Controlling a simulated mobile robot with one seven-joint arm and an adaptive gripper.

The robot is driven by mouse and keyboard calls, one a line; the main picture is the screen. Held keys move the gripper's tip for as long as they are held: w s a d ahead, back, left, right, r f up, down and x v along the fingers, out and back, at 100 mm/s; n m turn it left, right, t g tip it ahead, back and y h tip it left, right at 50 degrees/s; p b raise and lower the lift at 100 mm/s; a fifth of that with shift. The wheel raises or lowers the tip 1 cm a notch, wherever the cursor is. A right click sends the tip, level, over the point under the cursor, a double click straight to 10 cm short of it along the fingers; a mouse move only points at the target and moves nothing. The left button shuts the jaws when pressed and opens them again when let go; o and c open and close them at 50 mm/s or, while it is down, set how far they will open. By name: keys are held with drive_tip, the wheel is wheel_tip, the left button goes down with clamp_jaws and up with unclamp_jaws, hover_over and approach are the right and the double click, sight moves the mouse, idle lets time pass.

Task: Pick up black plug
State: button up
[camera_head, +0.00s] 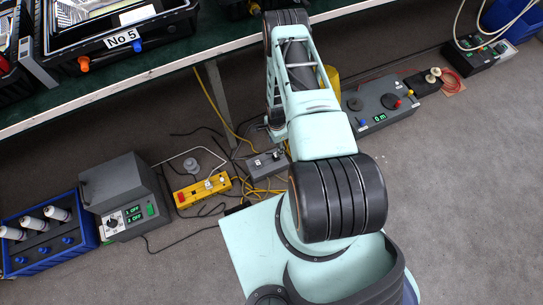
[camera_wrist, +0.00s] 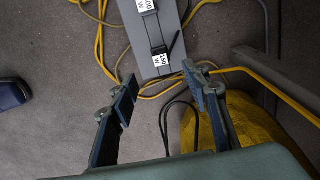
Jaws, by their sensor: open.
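A grey power strip (camera_wrist: 150,28) lies on the floor in the wrist view. Two small dark plugs with white labels sit on it: one (camera_wrist: 159,49) near its lower end and one (camera_wrist: 147,6) at the top edge. Both look black; I cannot tell which one is meant. My gripper (camera_wrist: 160,82) is open and empty, its two fingers apart, with the strip's lower end just beyond and between the tips. In the head view the grey strip (camera_head: 266,164) lies below my arm, and the fingers are mostly hidden.
Yellow and black cables (camera_wrist: 262,75) tangle around the strip. A yellow object (camera_wrist: 205,128) is close by the right finger. A yellow power strip (camera_head: 202,190), a grey box (camera_head: 120,190) and a table edge (camera_head: 150,65) with a leg are left of the arm. Grey floor is open at right.

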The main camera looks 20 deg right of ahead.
sight(276, 157)
wheel_tip(276, 157, down, 6)
drive_tip(key=shift+s+r+b, duration=0.1)
drive_tip(key=shift+r+b, duration=0.05)
drive_tip(key=shift+b, duration=0.75)
wheel_tip(276, 157, down, 5)
drive_tip(key=shift+d+f+b, duration=0.15)
drive_tip(key=shift+b, duration=1.05)
clamp_jaws()
